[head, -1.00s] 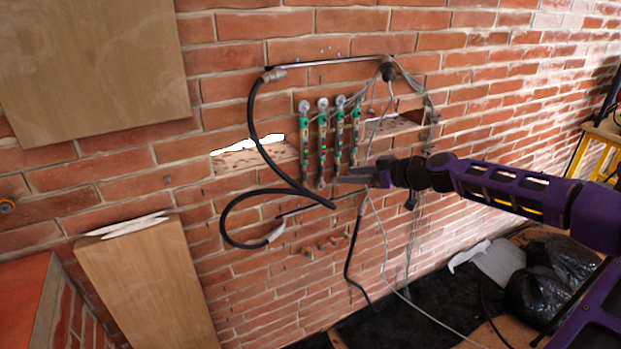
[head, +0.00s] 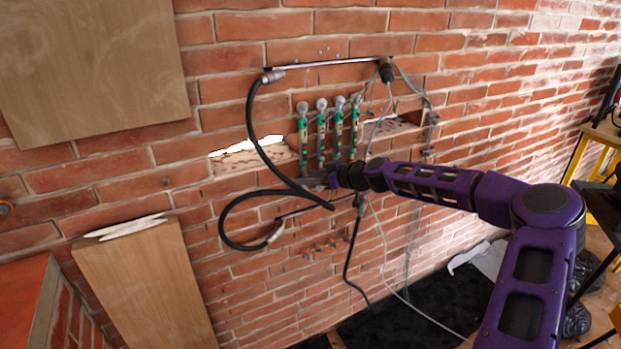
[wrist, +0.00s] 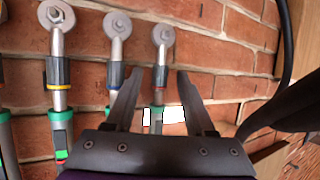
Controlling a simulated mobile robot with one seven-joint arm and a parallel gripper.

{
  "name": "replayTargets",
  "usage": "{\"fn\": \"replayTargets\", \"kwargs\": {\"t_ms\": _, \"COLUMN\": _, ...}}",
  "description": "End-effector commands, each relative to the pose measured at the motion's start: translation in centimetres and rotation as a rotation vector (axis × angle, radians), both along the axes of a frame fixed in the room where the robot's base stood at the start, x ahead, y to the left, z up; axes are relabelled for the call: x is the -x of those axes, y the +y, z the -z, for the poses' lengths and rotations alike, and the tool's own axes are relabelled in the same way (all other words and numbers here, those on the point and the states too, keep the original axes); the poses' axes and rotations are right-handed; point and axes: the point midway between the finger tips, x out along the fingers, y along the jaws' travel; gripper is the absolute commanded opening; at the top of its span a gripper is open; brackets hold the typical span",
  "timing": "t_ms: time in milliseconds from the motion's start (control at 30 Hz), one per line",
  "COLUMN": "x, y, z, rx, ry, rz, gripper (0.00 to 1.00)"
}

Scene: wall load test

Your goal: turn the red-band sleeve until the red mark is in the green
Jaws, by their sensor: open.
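Several torque-wrench-like tools hang in a row on the brick wall; the leftmost tool (head: 303,128) has green parts in the head view. In the wrist view, which looks turned over, it appears to be the rightmost tool. Its dark sleeve with a red band (wrist: 161,78) shows there. My gripper (wrist: 159,76) is open, one finger on each side of this sleeve in the picture, with gaps on both sides. In the head view my gripper (head: 312,181) is at the row's lower left end. The red mark and its green zone cannot be made out on this tool.
A neighbouring sleeve (wrist: 115,76) stands close beside the left finger, and a yellow-band sleeve (wrist: 58,72) is farther left. A thick black cable (head: 252,130) loops left of the tools. Thin grey cables hang to the right. A wall opening (head: 250,155) is behind.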

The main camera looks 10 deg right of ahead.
Motion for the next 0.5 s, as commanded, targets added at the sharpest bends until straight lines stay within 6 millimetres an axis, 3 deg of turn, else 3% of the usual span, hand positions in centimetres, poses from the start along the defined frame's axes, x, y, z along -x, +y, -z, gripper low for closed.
{"fn": "replayTargets", "kwargs": {"t_ms": 133, "x": 0.01, "y": -0.01, "z": -0.01, "rx": 0.0, "ry": 0.0, "rz": 0.0, "gripper": 0.51}}
{"fn": "replayTargets", "kwargs": {"t_ms": 400, "x": 0.02, "y": -0.01, "z": -0.02, "rx": 0.0, "ry": 0.0, "rz": 0.0, "gripper": 0.02}}
{"fn": "replayTargets", "kwargs": {"t_ms": 500, "x": 0.03, "y": -0.01, "z": -0.02, "rx": 0.0, "ry": 0.0, "rz": 0.0, "gripper": 0.0}}
